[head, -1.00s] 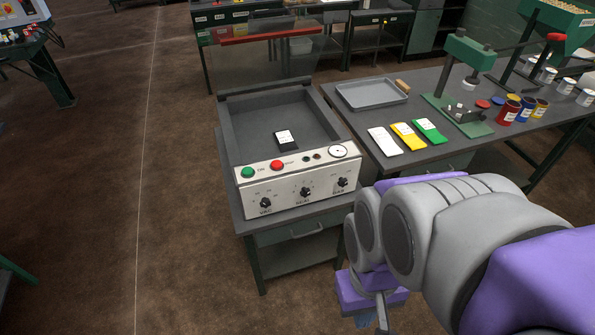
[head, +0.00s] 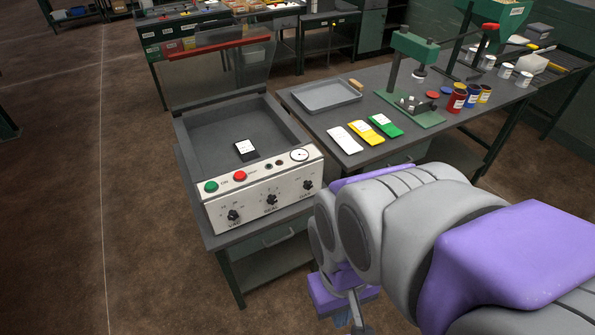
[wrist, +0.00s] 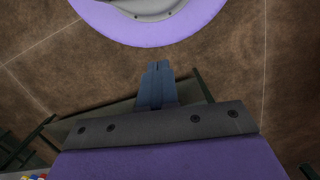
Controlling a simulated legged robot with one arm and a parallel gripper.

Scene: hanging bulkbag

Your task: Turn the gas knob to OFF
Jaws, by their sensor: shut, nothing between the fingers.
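A grey machine (head: 235,128) with an open bed stands on a bench in the head view. Its white front panel (head: 250,218) carries three black knobs in a row: left (head: 233,215), middle (head: 271,199) and right (head: 308,186). Their labels are too small to read, so I cannot tell which is the gas knob or its setting. My gripper (wrist: 157,68) is shut and empty in the wrist view, with bare floor beyond its tips. In the head view my arm is right of the panel, touching no knob, and the gripper is mostly hidden low down.
The panel also holds a green button (head: 211,187), a red button (head: 239,176) and a round dial (head: 299,155). A table at right holds a tray (head: 326,95), coloured packets (head: 363,132), a green press (head: 415,50) and paint cans. Floor is clear at left.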

